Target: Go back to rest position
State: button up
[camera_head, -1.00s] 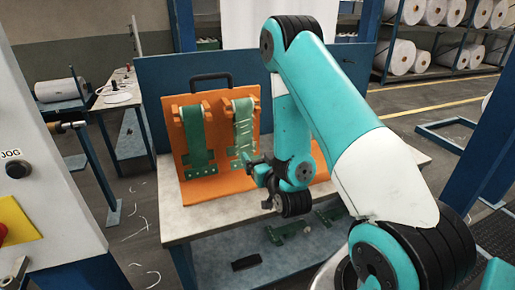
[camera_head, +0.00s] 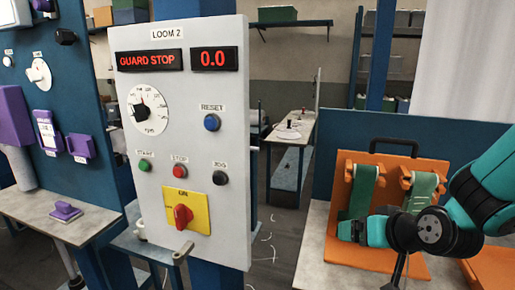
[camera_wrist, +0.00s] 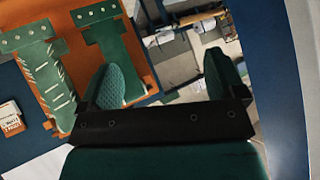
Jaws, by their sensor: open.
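My gripper (camera_wrist: 165,83) shows in the wrist view with its two green padded fingers wide apart and nothing between them. In the head view my arm comes in from the right, its wrist in front of the orange stand (camera_head: 340,250). The stand holds two green strap-like parts; the left one (camera_head: 361,190) and the right one (camera_head: 426,186) hang from orange pegs. In the wrist view one green part (camera_wrist: 40,75) has white threads across it, and the other (camera_wrist: 108,45) looks plain. My wrist hides the lower part of the stand.
A grey control panel (camera_head: 230,150) reading GUARD STOP and 0.0 stands left of centre. Further left is a bench (camera_head: 60,215) with purple items. A blue screen (camera_head: 330,150) backs the stand. A small table (camera_head: 295,135) stands behind.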

jog(key=s+a+r+n+g, duration=0.2)
jog(key=s+g, duration=0.1)
jog(key=s, duration=0.4)
jog(key=s+a+r+n+g, duration=0.2)
jog(key=s+a+r+g, duration=0.1)
jog(key=s, duration=0.4)
jog(key=s+a+r+n+g+y, duration=0.1)
jog(key=s+a+r+n+g, duration=0.1)
jog(key=s, duration=0.4)
jog(key=shift+s+a+r+n+g, duration=0.3)
jog(key=shift+s+a+r+g, duration=0.1)
jog(key=shift+a+r+g, duration=0.25)
jog(key=shift+d, duration=0.1)
